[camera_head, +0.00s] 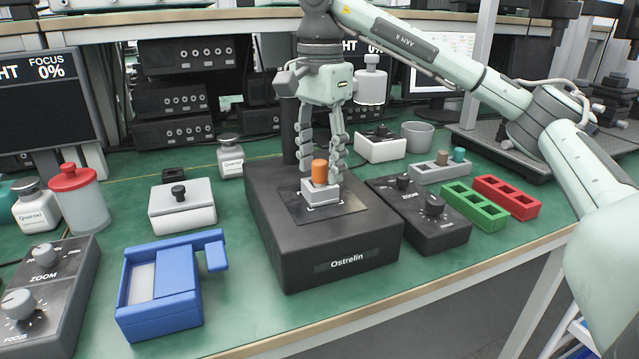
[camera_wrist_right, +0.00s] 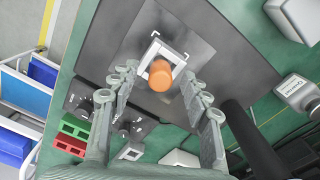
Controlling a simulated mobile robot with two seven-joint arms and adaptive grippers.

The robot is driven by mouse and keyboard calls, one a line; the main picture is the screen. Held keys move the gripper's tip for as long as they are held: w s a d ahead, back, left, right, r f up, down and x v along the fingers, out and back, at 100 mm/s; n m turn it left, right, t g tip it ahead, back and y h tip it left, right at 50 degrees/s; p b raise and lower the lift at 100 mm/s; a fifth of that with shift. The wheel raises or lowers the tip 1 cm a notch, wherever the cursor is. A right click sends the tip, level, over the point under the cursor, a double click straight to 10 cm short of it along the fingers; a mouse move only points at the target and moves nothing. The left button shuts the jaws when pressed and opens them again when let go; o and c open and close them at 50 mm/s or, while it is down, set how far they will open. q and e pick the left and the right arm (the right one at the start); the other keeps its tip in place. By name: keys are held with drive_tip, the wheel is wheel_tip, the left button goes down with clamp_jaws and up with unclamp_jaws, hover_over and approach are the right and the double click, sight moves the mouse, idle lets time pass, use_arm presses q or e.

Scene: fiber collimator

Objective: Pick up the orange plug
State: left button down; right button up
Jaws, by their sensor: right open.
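The orange plug (camera_head: 320,171) stands upright in a small white square holder (camera_head: 318,192) on top of the black Ostrelin box (camera_head: 272,242). My right gripper (camera_head: 322,172) points down from above, its fingers just behind and beside the plug. In the right wrist view the plug (camera_wrist_right: 160,75) lies between and a little beyond the open fingertips (camera_wrist_right: 158,82). The fingers are apart and nothing is held. I cannot tell from these views whether a finger touches the plug or the holder. My left gripper is not in view.
A control box with knobs (camera_head: 420,214) stands right of the black box, beside green (camera_head: 474,207) and red (camera_head: 506,197) slotted racks. A grey block (camera_head: 440,168) holds other plugs. A blue holder (camera_head: 162,285) stands at left front. Green table is clear between it and the black box.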

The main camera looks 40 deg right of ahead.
sight(317, 163)
drive_tip(key=shift+f, duration=0.2)
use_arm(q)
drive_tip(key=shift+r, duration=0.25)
use_arm(e)
drive_tip(key=shift+c, duration=0.6)
clamp_jaws()
